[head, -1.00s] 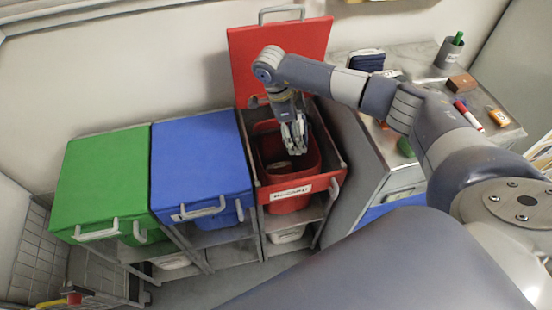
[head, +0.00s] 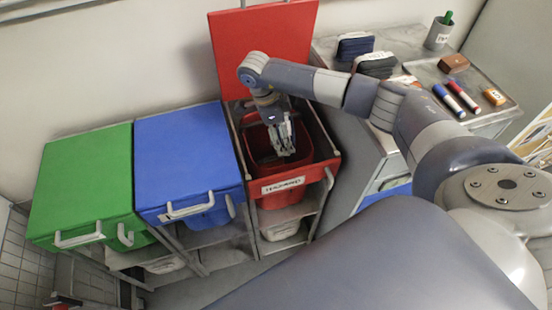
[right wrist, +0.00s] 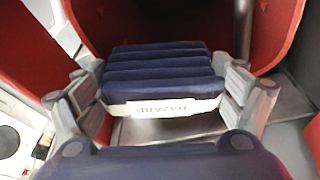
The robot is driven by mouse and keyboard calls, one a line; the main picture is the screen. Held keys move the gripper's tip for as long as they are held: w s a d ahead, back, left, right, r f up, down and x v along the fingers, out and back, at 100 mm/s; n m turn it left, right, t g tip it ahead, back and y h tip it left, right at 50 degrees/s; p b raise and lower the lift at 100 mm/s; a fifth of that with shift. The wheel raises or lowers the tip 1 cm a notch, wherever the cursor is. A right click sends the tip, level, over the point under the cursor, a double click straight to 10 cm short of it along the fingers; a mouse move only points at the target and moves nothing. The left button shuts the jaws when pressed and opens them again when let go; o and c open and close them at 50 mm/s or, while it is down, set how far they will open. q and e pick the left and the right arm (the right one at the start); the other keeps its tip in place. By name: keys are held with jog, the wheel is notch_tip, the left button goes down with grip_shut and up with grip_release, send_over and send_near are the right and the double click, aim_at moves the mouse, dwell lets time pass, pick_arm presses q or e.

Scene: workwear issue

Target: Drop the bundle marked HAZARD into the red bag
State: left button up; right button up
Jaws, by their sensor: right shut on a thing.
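The red bag (head: 310,178) stands open in its frame under a raised red lid (head: 262,45); a white label (head: 283,185) is on its front. My right gripper (head: 284,150) points down into the bag's mouth. In the right wrist view, my right gripper (right wrist: 168,100) is shut on a folded navy bundle (right wrist: 160,72), one finger on each side. Its white band (right wrist: 160,108) shows HAZARD upside down. Red walls surround the bundle there. In the head view the bundle is mostly hidden by the fingers. My left gripper is not in view.
Left of the red bag stand a blue-lidded bin (head: 188,155) and a green-lidded bin (head: 82,185), both closed. On the right, a counter (head: 410,55) holds a navy bundle (head: 355,46), a dark bundle (head: 375,65), markers (head: 463,95) and a cup (head: 438,35).

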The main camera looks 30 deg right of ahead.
jog(key=o, duration=1)
jog(key=shift+c, duration=0.2)
jog(key=shift+r, duration=0.1)
jog(key=v, duration=1.2)
